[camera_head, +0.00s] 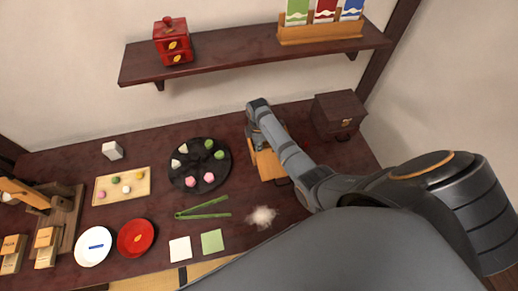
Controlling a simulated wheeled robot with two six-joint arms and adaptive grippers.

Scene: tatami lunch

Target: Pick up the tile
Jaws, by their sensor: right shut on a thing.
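My right gripper (257,134) points down at the back of the dark table, right of the round black tray. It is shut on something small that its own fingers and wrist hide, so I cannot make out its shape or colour. An orange-brown wooden box (268,166) is right at the fingers, partly covered by my forearm. I cannot tell whether the held thing touches it. Two flat squares, one white (180,249) and one pale green (212,242), lie at the table's front edge, away from the gripper. I cannot tell which thing is the tile. My left gripper is out of view.
The black tray (186,164) holds several small sweets. Left of it is a pale board (107,197) with coloured balls. Green tongs (204,214), a white plate (93,259) and a red plate (148,247) lie in front. A dark chest (331,108) stands right.

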